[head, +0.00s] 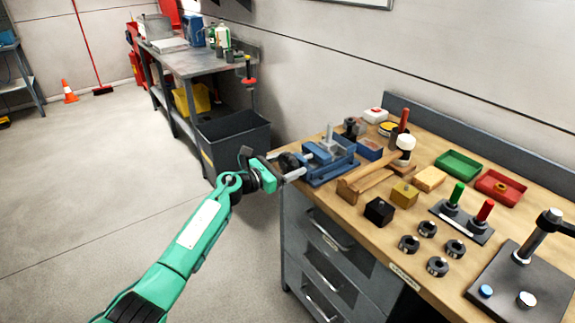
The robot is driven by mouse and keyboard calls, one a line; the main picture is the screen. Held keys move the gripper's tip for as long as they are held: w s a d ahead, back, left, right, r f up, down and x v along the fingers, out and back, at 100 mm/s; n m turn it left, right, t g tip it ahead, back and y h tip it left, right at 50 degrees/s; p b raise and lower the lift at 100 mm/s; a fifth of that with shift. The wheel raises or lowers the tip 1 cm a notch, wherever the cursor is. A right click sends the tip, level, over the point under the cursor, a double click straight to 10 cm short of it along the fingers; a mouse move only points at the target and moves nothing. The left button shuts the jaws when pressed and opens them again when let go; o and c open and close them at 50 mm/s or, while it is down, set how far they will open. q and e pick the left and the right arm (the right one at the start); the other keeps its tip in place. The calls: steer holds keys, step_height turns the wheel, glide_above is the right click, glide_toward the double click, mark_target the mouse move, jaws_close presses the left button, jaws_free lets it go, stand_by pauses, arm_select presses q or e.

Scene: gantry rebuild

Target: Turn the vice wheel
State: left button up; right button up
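The blue vice (333,163) sits at the near left end of the wooden workbench. A dark round part, which looks like the vice wheel (289,161), shows at its left side, partly covered by my gripper. My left gripper (293,174) comes in from the left at the bench's left edge, right by this wheel. Its fingers are small and overlap the wheel, so I cannot tell whether they touch it or are closed on it. My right gripper is not in view.
Blocks, black rings, a green tray (457,164) and a red tray (499,187) crowd the bench. A black bin (235,142) stands behind my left arm.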

arm_select(q)
steer(key=shift+c, duration=1.2)
